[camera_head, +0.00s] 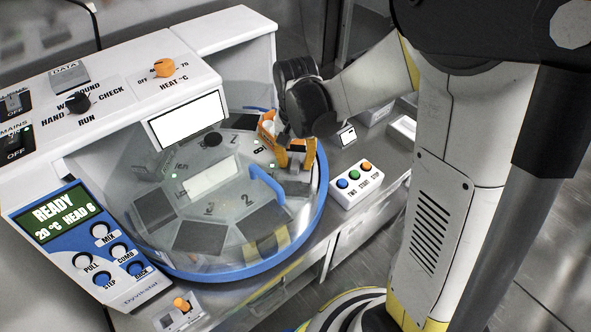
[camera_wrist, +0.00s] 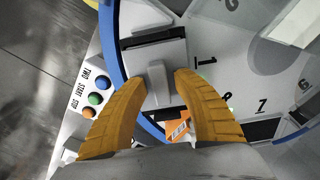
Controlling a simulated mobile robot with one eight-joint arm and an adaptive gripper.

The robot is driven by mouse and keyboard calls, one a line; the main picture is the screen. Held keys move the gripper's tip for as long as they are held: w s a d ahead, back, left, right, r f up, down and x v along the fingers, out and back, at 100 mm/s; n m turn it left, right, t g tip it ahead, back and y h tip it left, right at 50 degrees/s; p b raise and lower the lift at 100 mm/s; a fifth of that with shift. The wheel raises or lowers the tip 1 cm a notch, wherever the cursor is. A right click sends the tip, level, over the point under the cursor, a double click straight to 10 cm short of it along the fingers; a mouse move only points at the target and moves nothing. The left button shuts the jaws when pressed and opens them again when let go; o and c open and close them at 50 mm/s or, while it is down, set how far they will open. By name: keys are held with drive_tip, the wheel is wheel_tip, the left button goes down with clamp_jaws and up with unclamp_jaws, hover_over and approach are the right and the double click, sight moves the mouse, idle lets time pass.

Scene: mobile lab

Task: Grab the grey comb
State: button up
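In the wrist view a grey piece with an upright grip (camera_wrist: 158,82), which looks like the grey comb, lies over a dark slot at the rim of the round numbered turntable (camera_wrist: 225,60). My gripper (camera_wrist: 161,78) has its two orange fingers on either side of the grip, with small gaps showing. Contact is not clear. In the head view my gripper (camera_head: 295,158) reaches down at the right side of the turntable (camera_head: 215,215), and its fingers hide most of the grey piece. Any comb teeth are not visible.
The turntable has a blue rim (camera_head: 322,200), a clear cover and a blue handle (camera_head: 266,184). A button box (camera_head: 356,184) stands close on the right. A control panel (camera_head: 88,245) reading READY is at left.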

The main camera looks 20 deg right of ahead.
clamp_jaws()
